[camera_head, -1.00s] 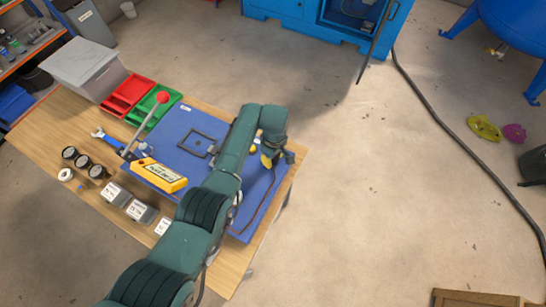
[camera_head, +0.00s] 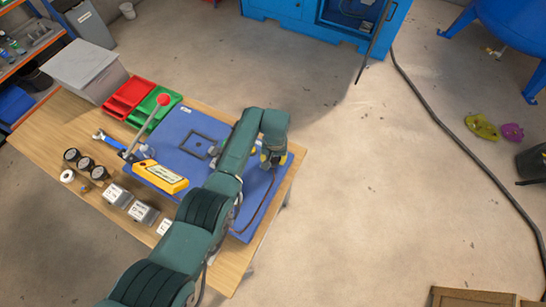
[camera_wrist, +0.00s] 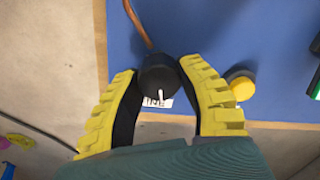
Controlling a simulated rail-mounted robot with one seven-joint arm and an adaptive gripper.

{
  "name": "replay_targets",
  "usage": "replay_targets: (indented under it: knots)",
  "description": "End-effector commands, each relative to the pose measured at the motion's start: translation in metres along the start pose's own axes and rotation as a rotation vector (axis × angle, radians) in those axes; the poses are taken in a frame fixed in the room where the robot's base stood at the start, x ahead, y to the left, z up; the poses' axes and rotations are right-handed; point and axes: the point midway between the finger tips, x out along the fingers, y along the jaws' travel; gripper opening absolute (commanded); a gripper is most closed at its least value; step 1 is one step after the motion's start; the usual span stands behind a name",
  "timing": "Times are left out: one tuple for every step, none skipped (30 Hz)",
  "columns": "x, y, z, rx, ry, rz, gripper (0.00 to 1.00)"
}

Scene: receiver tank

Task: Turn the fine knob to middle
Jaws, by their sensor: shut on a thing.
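The fine knob (camera_wrist: 158,76) is a round black knob with a white pointer line, seen in the wrist view. It stands on the blue panel (camera_wrist: 210,30) near the panel's edge. A white label partly reading "FINE" shows just below it. The white line runs down the knob's near face. My gripper (camera_wrist: 159,80) has its two yellow-and-black fingers shut on the knob, one on each side. In the head view my gripper (camera_head: 268,160) is at the right side of the blue panel (camera_head: 185,128), and my arm hides the knob there.
A black knob with a yellow cap (camera_wrist: 241,86) sits close to the right finger. A brown cable (camera_wrist: 138,22) runs up from the fine knob. A red-tipped lever (camera_head: 163,99), a yellow tool (camera_head: 160,177) and red and green bins lie further left on the table.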

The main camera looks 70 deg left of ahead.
Motion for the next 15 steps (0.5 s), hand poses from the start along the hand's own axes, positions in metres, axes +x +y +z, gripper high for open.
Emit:
replay_targets:
  knots:
    - [0.0037, -0.0004, 0.0023, 0.033, -0.002, -0.002, 0.03]
    - [0.0037, -0.0004, 0.0023, 0.053, -0.002, -0.002, 0.03]
    - [0.0038, -0.0003, 0.0023, 0.077, -0.001, -0.002, 0.03]
    - [0.0039, -0.0003, 0.0024, 0.093, 0.000, -0.002, 0.03]
    - [0.0039, -0.0002, 0.0024, 0.110, 0.001, -0.002, 0.03]
    - [0.0039, -0.0001, 0.0023, 0.128, 0.001, -0.002, 0.03]
    - [0.0040, -0.0001, 0.0024, 0.142, 0.002, -0.002, 0.03]
    - [0.0040, -0.0001, 0.0024, 0.153, 0.002, -0.002, 0.03]
    - [0.0041, 0.0000, 0.0024, 0.168, 0.003, -0.002, 0.03]
    - [0.0041, 0.0000, 0.0024, 0.177, 0.003, -0.002, 0.03]
    - [0.0042, 0.0000, 0.0024, 0.185, 0.004, -0.002, 0.03]
    - [0.0042, 0.0001, 0.0024, 0.195, 0.004, -0.002, 0.03]
    - [0.0042, 0.0001, 0.0024, 0.201, 0.004, -0.002, 0.03]
    - [0.0043, 0.0001, 0.0024, 0.206, 0.004, -0.002, 0.03]
    - [0.0043, 0.0001, 0.0025, 0.210, 0.004, -0.002, 0.03]
